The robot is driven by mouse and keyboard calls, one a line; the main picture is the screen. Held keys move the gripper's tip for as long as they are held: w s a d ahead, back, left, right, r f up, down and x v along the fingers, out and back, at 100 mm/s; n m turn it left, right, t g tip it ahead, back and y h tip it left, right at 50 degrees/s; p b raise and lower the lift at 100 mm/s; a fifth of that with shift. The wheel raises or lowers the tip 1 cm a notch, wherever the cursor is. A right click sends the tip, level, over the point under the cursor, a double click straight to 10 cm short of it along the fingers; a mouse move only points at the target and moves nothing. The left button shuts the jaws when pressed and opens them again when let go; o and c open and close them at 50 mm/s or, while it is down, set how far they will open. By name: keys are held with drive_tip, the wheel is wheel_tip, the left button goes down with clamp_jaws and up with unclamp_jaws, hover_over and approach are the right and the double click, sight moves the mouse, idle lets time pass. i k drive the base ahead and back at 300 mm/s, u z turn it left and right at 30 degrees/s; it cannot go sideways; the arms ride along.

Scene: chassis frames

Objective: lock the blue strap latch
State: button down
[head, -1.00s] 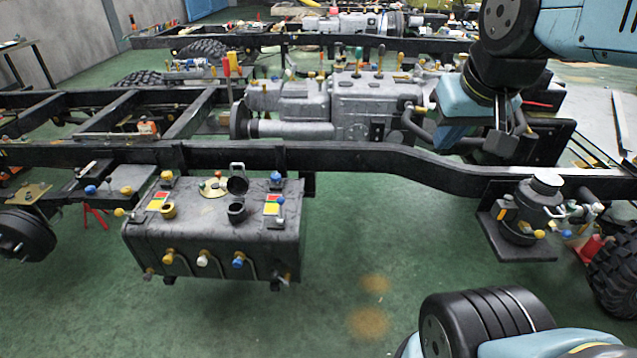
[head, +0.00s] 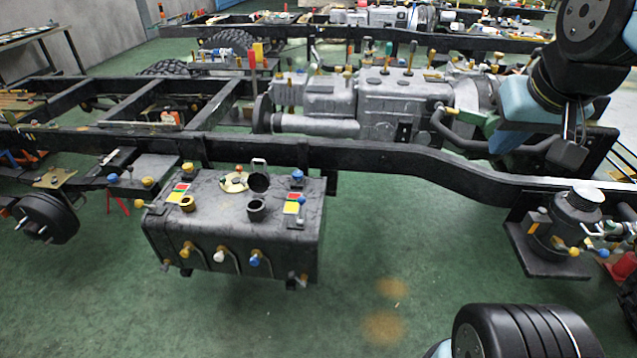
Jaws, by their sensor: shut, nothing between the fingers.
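A dark grey tank (head: 235,238) hangs under the near black frame rail, left of centre. A blue knob (head: 297,176) stands at its back right top corner, next to a red and yellow label, and may be the blue strap latch; its lock state is too small to tell. Another blue knob (head: 254,261) sits on the tank's front face, beside a white and a yellow one. My gripper (head: 570,148) is at the upper right, pointing down, shut and empty. It is well to the right of the tank, apart from it.
The near black frame rail (head: 400,158) runs across the view above the tank. A grey engine (head: 390,105) stands behind it. A dark canister (head: 560,235) on a bracket is at the right. Green floor (head: 410,260) is open between tank and canister.

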sight(301, 200)
drive_tip(key=i, duration=0.9)
drive_tip(key=u, duration=0.05)
